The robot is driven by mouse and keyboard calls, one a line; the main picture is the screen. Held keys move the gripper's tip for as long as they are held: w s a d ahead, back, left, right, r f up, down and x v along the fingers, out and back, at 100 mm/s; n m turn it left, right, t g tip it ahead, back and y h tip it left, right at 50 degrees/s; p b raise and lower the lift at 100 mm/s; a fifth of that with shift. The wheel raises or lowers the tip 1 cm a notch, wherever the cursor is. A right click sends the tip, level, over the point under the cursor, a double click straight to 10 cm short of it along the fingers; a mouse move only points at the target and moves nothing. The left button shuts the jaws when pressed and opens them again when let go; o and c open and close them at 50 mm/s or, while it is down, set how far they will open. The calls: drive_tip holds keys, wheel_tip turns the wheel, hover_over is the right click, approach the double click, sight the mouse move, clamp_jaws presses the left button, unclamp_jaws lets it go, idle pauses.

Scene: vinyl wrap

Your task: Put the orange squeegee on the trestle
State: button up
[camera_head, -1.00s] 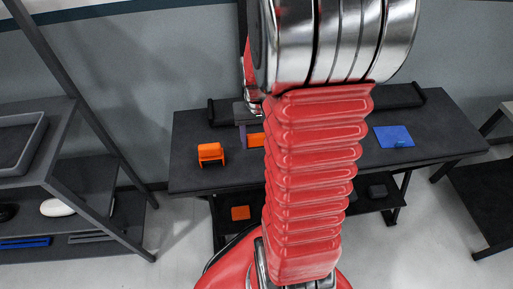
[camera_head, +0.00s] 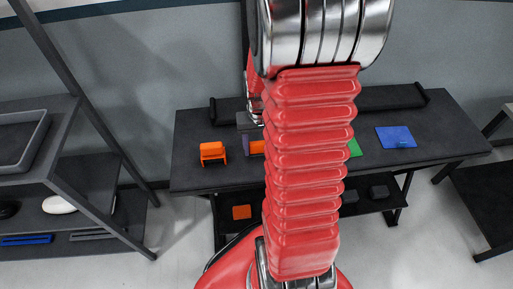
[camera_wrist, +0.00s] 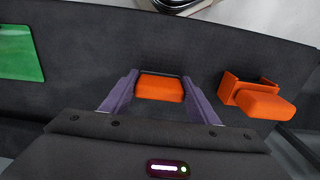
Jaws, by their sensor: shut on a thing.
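My gripper (camera_wrist: 160,92) is shut on a flat orange block, which I take for the orange squeegee (camera_wrist: 161,88). The two purple-grey fingers hold its sides in the wrist view. In the head view the squeegee (camera_head: 257,148) shows just left of my red arm, which partly hides it. It is over or on the dark table top, which I take for the trestle (camera_head: 440,130). I cannot tell whether it touches the surface. The table top also fills much of the wrist view (camera_wrist: 90,60).
An orange bracket-like piece (camera_head: 212,151) stands on the table left of the squeegee; it is at right in the wrist view (camera_wrist: 262,100). A green sheet (camera_wrist: 20,52) and a blue sheet (camera_head: 396,137) lie farther along. An orange block (camera_head: 241,212) sits on the lower shelf.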

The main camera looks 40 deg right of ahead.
drive_tip(key=o, duration=0.9)
drive_tip(key=shift+f, duration=0.1)
drive_tip(key=shift+o, duration=0.2)
wheel_tip(320, 180, up, 12)
idle(0.6)
